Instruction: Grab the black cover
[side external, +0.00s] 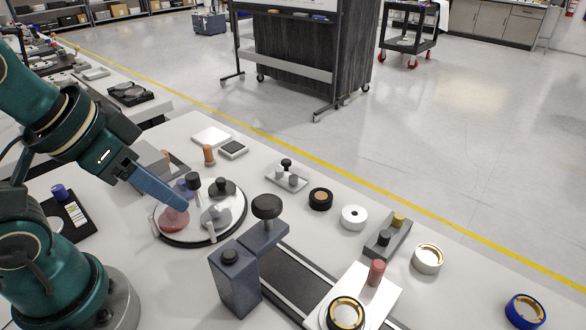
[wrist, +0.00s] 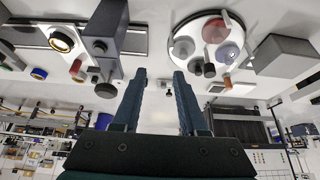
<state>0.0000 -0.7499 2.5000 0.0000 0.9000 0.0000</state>
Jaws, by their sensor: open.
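A dark, knobbed round piece (side external: 224,187), which looks like the black cover, sits at the back right of the round white plate (side external: 240,213). It seems to show at the plate's edge in the wrist view (wrist: 196,68).
A grey fixture block with a black knob (side external: 267,206) stands right of the plate beside a dark rail. An orange cylinder (side external: 208,154) stands behind the plate. A black ring (side external: 320,198), a white ring (side external: 354,217) and a blue ring (side external: 525,310) lie to the right.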

